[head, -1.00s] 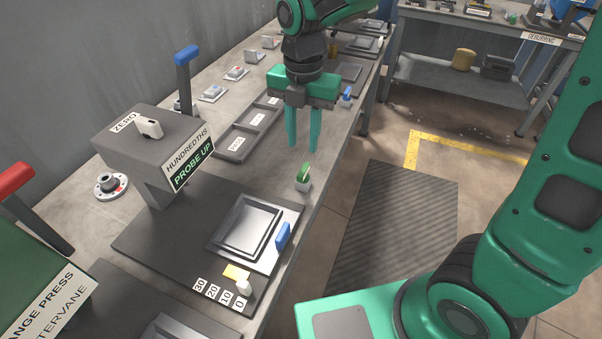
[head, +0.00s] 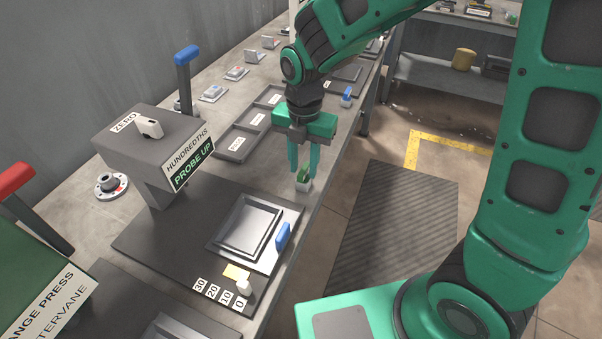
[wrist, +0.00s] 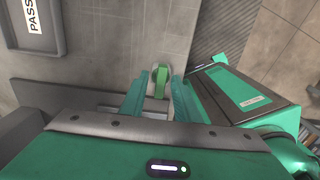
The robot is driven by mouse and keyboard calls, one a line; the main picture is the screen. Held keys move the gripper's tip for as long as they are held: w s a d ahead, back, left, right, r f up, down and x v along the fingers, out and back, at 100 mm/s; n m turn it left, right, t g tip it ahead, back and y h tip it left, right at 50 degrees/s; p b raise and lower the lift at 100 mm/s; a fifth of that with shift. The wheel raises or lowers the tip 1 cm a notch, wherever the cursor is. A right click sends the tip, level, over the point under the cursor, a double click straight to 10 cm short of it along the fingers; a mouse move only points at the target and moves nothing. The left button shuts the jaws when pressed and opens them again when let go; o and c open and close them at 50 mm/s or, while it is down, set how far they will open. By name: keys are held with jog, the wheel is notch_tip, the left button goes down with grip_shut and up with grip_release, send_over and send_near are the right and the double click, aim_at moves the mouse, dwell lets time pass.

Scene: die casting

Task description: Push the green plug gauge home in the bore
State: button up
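The green plug gauge (head: 305,174) stands in a small pale block (head: 303,186) near the bench's front edge. It also shows in the wrist view (wrist: 160,80), between and just beyond my fingertips. My gripper (head: 303,176) points down over it, with one finger on either side. In the wrist view the fingers (wrist: 161,84) are apart, with gaps between them and the gauge. The bore and how deep the gauge sits in it cannot be made out.
The gauge stand reading PROBE UP (head: 150,135) is to the left. Labelled trays (head: 237,146) lie behind. A blue-topped piece (head: 347,92) stands farther along the edge.

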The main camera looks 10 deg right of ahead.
grip_shut()
jog(key=shift+r, duration=0.7)
dwell(0.6)
jog(key=shift+r, duration=1.85)
jog(key=shift+s, duration=0.15)
